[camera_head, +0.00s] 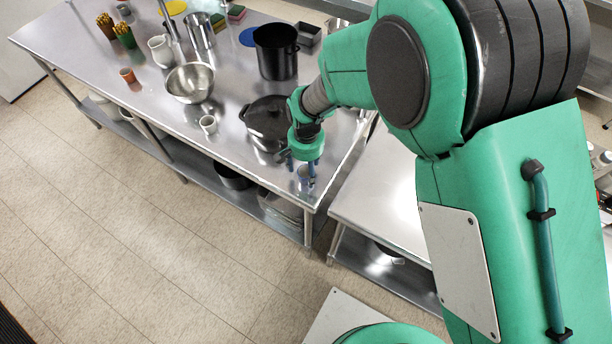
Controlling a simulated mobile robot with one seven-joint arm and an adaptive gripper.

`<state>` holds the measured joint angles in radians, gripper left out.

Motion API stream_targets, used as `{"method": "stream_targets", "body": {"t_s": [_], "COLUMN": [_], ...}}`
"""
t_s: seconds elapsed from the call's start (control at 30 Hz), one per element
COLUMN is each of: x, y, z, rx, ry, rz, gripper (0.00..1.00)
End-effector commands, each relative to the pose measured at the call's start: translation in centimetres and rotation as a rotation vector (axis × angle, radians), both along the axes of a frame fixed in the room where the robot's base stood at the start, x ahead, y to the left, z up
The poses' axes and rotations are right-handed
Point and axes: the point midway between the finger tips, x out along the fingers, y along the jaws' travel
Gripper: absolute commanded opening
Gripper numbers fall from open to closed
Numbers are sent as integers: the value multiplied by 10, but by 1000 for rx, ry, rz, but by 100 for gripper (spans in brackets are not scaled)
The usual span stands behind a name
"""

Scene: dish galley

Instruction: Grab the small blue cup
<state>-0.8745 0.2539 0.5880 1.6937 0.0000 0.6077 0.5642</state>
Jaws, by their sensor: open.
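My gripper (301,173) points down over the front right corner of the steel table, its fingers apart. A small cup-like thing (303,173) shows between and partly behind the fingers. It looks greyish blue, but it is small and mostly hidden, so I cannot be sure that it is the small blue cup. I cannot tell whether the fingers touch it.
A black lidded pan (266,118) stands just left of my gripper. A gap separates this table from the right-hand steel table (385,195).

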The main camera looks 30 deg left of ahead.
Motion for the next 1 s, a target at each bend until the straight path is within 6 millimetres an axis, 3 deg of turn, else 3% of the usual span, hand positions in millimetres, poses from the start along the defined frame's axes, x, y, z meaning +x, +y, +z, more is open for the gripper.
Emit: {"method": "stream_targets", "body": {"t_s": [0.2, 0.77, 1.0], "x": [0, 0, 0], "y": [0, 1, 1], "z": [-18, -18, -18], "rx": [1, 1, 1], "ry": [-1, -1, -1], "rz": [0, 0, 0], "gripper": [66, 66, 20]}}
